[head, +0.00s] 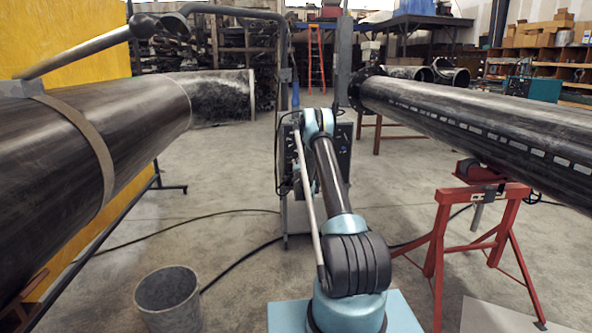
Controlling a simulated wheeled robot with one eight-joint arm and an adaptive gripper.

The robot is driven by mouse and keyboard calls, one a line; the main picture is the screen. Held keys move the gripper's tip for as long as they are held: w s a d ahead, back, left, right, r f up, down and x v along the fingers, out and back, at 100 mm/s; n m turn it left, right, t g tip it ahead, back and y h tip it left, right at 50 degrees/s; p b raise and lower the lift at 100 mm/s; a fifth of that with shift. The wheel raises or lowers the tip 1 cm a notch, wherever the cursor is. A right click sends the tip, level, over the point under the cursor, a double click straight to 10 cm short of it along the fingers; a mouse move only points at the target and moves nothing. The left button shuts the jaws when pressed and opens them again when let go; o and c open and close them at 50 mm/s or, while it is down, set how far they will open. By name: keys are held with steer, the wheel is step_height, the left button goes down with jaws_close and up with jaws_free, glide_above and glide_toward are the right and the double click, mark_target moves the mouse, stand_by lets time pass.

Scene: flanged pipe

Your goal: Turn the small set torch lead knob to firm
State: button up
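A dark upright machine (343,150) on a frame stands straight ahead, mostly behind my arm. It may be the welding set, with small pale details on its front. The torch lead knob is too small or too hidden to make out, so its setting cannot be read. My arm rises from its pale blue base and reaches forward, its far blue joint overlapping the machine. My gripper cannot be made out; it seems hidden behind that joint. Whether it touches the machine cannot be told.
A large dark pipe (95,150) crosses the left side; another flanged pipe (470,115) rests on a red stand (478,205) at right. A grey bucket (168,297) stands at front left. Black cables (235,262) cross the floor. Open concrete lies between.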

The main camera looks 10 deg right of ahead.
steer(key=shift+a, duration=0.15)
steer(key=o, duration=1.1)
steer(key=shift+f, duration=0.15)
steer(key=shift+c, duration=0.2)
steer(key=s, duration=1.2)
steer(key=shift+d, duration=0.3)
